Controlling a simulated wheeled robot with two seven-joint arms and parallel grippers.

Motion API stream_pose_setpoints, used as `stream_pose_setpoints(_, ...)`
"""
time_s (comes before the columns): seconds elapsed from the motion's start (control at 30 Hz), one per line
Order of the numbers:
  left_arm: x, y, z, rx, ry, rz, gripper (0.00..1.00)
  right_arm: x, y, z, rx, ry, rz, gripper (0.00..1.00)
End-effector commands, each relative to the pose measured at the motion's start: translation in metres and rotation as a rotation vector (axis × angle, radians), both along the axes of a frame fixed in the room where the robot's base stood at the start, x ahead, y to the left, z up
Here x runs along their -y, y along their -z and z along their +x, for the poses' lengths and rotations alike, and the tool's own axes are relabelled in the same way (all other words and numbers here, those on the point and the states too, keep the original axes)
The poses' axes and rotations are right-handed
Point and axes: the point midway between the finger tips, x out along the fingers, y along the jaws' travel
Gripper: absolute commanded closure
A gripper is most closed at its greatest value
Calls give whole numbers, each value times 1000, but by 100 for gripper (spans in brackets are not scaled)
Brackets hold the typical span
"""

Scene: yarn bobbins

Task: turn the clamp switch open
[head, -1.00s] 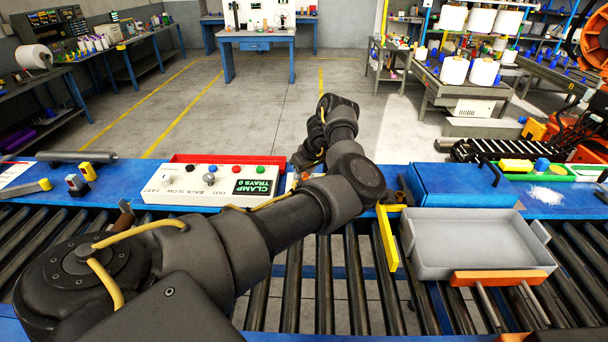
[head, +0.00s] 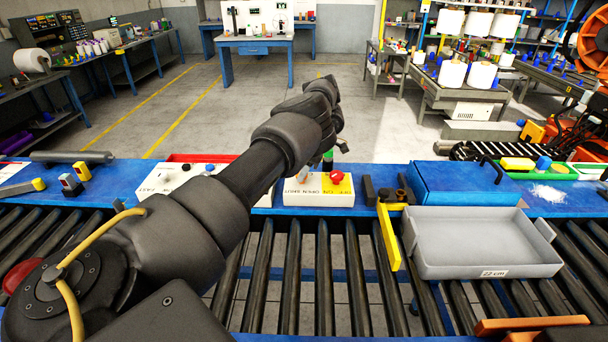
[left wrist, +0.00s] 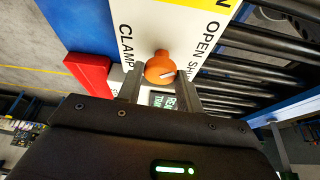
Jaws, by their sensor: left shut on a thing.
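The clamp switch is an orange knob (left wrist: 159,67) on a white panel marked CLAMP and OPEN SHUT, seen in the left wrist view. A short white mark on the knob points to the lower right. My left gripper (left wrist: 160,82) is shut on the knob, one finger on each side. In the head view my left arm hides most of the knob and the gripper's fingertips. The white switch box (head: 309,195) there shows OPEN SHUT lettering. The orange clamp bar (head: 531,325) is at the lower right, apart from the grey tray (head: 480,271). My right gripper is not in view.
Another white control box (head: 160,184) is partly behind my arm. A blue case (head: 460,185) and a yellow stop bar (head: 387,238) stand near the tray. Bare rollers lie in front.

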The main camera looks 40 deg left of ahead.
Motion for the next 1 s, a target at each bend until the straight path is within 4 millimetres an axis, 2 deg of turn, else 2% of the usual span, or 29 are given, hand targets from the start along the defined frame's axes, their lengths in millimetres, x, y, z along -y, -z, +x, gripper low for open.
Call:
stream_pose_setpoints(0.27, -1, 0, 1, 4, -81, 2, 87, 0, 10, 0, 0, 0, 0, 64)
stream_pose_setpoints(0.83, -2, -1, 0, 0, -105, 5, 87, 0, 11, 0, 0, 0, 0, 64)
stream_pose_setpoints(0.87, -2, -1, 0, 0, -105, 5, 60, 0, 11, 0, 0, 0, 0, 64)
stream_pose_setpoints(1.0, -2, 0, 0, -1, -103, 4, 43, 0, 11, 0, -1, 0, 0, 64)
